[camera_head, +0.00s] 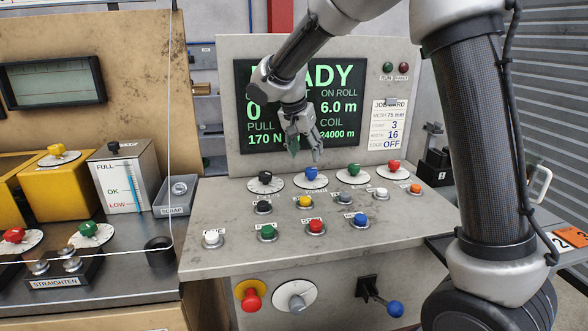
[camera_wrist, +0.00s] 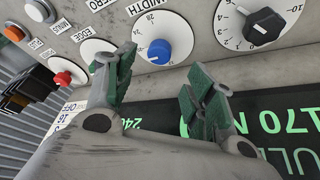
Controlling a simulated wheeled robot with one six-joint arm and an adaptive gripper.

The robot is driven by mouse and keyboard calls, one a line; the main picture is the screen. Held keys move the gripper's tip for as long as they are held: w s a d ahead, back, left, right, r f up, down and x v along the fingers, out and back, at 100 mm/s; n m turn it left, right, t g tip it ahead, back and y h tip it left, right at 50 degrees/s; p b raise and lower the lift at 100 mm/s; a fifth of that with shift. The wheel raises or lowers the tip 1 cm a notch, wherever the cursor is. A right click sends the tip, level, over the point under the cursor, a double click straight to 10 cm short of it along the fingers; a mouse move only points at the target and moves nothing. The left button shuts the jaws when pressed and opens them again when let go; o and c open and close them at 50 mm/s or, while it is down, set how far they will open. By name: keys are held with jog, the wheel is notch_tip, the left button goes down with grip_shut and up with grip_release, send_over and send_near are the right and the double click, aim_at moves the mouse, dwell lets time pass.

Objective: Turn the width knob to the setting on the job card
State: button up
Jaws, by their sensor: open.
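The width knob is blue (camera_head: 311,173) and sits on a white numbered dial on the sloping console, second from left in the back row. In the wrist view the blue knob (camera_wrist: 159,50) shows by the partly cut-off WIDTH label, with 28 readable on its dial; its exact setting is too small to tell. My gripper (camera_head: 304,151) is open and empty above and behind the knob, apart from it. In the wrist view my fingertips (camera_wrist: 160,74) lie on either side below the knob. The job card (camera_head: 387,125) shows width 16.
A black knob (camera_head: 265,178) is left of the blue one; a green knob (camera_head: 354,170) and a red knob (camera_head: 394,166) are right. Several push buttons fill the front rows. The display panel (camera_head: 262,150) stands close behind my gripper.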

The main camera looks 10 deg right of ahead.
aim_at(311, 169)
jog(key=shift+m, duration=0.7)
jog(key=x, duration=0.8)
jog(key=shift+s, duration=0.1)
jog(key=shift+r, duration=0.1)
jog(key=c, duration=1)
